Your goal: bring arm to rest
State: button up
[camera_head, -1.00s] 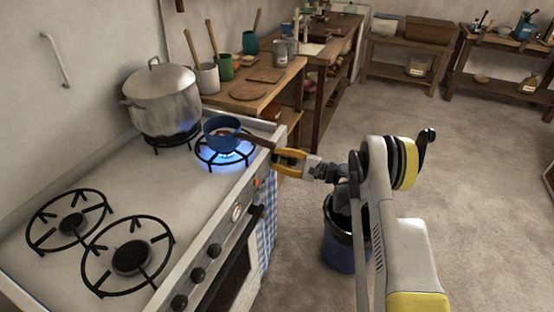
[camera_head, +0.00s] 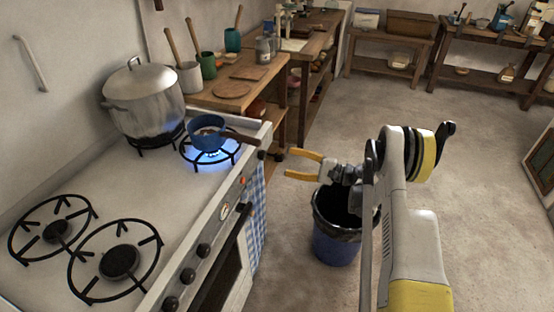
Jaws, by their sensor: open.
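My gripper (camera_head: 291,164) is open and empty, with its two yellow fingers pointing left. It hangs in the air to the right of the stove front, apart from the small blue saucepan (camera_head: 207,133). My arm reaches in from the lower right.
A large steel pot (camera_head: 146,102) stands on the stove (camera_head: 120,206) behind the saucepan. A lined blue bin (camera_head: 335,245) stands on the floor below my gripper. A checked towel (camera_head: 254,208) hangs at the stove front. Open floor (camera_head: 490,190) lies to the right.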

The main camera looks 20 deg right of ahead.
jog(key=shift+s+d, duration=0.4)
jog(key=shift+d, duration=0.15)
jog(key=a+r+n+g+h, duration=0.25)
jog(key=a+r, duration=0.35)
jog(key=r, duration=0.3)
jog(key=s+a+r+n+g+h, duration=0.1)
jog(key=s+a+r+n+h, duration=0.1)
jog(key=s+a+r+h, duration=0.45)
jog(key=s+d+r+n+h, duration=0.1)
jog(key=s+n, duration=0.3)
jog(key=s, duration=1)
jog(key=s+d+r+n+h, duration=0.2)
jog(key=s+r+n+h, duration=0.1)
jog(key=s, duration=1.1)
jog(key=shift+s+n+h, duration=0.15)
jog(key=shift+n+h, duration=0.2)
jog(key=shift+h, duration=0.45)
